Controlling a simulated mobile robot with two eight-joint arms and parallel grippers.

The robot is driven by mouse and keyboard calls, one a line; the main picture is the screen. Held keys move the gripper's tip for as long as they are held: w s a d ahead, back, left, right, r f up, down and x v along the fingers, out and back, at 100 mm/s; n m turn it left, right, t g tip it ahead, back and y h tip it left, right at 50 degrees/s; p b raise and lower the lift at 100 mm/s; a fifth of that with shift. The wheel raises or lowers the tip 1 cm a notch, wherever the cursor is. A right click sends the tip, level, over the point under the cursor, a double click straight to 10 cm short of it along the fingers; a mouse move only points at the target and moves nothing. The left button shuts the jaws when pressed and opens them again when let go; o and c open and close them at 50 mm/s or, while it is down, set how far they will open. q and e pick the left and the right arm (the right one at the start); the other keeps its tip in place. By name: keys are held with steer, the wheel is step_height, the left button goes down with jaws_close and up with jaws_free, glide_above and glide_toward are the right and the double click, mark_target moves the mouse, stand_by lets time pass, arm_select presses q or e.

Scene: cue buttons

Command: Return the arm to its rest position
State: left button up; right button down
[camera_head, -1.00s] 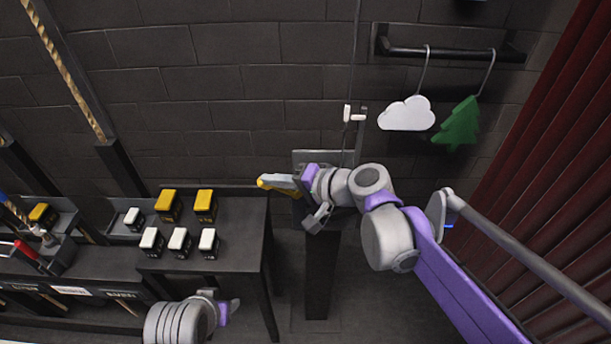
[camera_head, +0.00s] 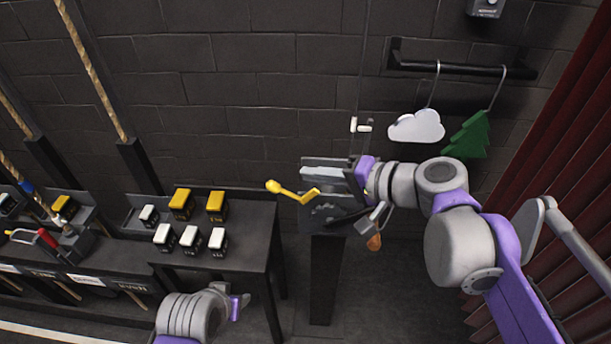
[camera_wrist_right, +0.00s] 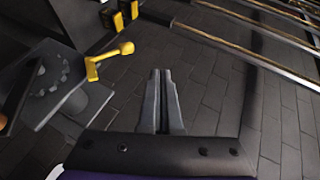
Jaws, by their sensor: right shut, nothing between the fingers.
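My right gripper (camera_head: 312,172) is at the centre of the head view, its fingers pointing left over the dark pedestal (camera_head: 325,280). In the right wrist view its fingertips (camera_wrist_right: 158,75) are together with nothing between them. A yellow lever with a round knob (camera_head: 290,189) sticks out left from the pedestal's top. It also shows in the right wrist view (camera_wrist_right: 110,60), beside a grey dial plate (camera_wrist_right: 52,80) and apart from the fingers. My left gripper (camera_head: 240,304) is low in the head view, seen small and partly turned; its fingers are unclear.
A black table (camera_head: 250,235) at left holds yellow and white button boxes (camera_head: 190,238). Ropes and a bench with a red-handled lever (camera_head: 47,240) are further left. A cloud (camera_head: 416,126) and a green tree (camera_head: 468,135) hang from a wall rail. A red curtain (camera_head: 570,140) is at right.

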stand_by(0.3)
steer(key=s+d+f+n+h, duration=0.1)
steer(key=s+d+f+h, duration=0.5)
steer(key=d+f, duration=0.3)
steer(key=s+d+f+n+h, duration=0.2)
steer(key=s+d+f+h, duration=0.4)
steer(key=f, duration=0.8)
steer(key=s+d, duration=0.2)
steer(key=d, duration=0.2)
steer(key=shift+s+f+n+g, duration=0.2)
steer(key=shift+f+n+g, duration=0.1)
